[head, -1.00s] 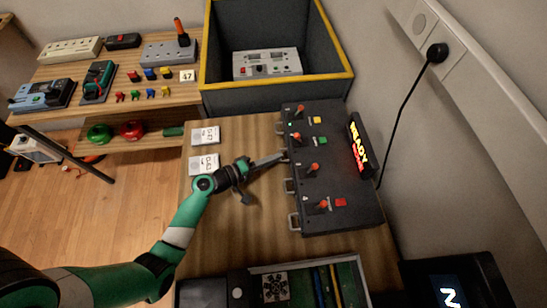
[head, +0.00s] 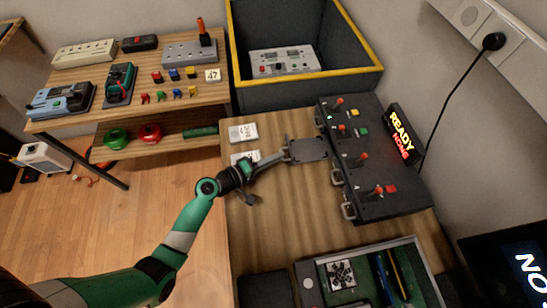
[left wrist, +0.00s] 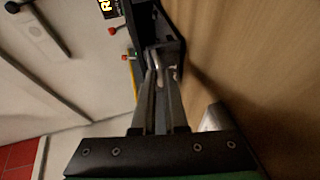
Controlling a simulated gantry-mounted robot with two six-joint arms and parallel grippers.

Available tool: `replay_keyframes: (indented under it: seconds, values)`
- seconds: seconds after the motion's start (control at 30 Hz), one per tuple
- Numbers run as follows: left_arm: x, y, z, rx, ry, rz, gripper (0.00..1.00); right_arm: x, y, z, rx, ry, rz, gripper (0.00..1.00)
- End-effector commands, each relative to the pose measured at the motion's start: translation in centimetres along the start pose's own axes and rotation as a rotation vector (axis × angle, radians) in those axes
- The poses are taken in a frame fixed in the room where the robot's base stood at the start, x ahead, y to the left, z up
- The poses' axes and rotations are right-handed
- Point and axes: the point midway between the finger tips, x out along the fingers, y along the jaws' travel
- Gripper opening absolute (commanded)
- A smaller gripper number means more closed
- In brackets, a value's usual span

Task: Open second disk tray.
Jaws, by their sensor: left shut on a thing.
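The black disk unit (head: 390,180) stands on the wooden table with several lever switches and coloured buttons on top and metal tray handles along its left face. The second disk tray (head: 310,149), counted from the far end, sticks out to the left as a flat dark plate. My left gripper (head: 284,156) is shut on its metal handle. In the left wrist view the fingers (left wrist: 157,72) close around the handle at the front of the dark tray (left wrist: 165,25). The other trays' handles sit close to the unit. My right gripper is not in view.
Two white cards (head: 243,133) lie left of the tray, one partly behind my gripper. A lit READY sign (head: 401,141) stands behind the unit. A yellow-rimmed grey bin (head: 300,94) is at the back, and an open case (head: 415,265) at the front.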

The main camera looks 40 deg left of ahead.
Motion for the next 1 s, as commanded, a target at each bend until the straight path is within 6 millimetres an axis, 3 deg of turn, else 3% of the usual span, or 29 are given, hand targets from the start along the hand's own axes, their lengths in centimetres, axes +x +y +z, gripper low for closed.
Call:
replay_keyframes:
  seconds: [0.07,0.1,0.27,0.53,0.67,1.0]
  values:
    - [0.0,-0.1,0.0,0.0,0.001,-0.001,0.0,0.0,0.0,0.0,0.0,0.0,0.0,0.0]
    - [0.0,-0.1,0.0,-0.001,0.001,-0.001,0.12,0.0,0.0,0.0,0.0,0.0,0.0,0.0]
    - [0.0,-0.1,0.0,-0.001,0.001,-0.001,0.4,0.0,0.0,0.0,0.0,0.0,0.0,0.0]
    - [-0.1,0.0,0.0,-0.001,0.0,-0.001,0.4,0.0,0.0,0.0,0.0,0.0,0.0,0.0]
    - [-1.0,0.0,-0.1,-0.003,0.003,-0.001,0.4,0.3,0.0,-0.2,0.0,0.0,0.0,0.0]
    - [-8.6,0.1,-0.1,-0.004,0.006,-0.002,0.4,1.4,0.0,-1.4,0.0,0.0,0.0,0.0]
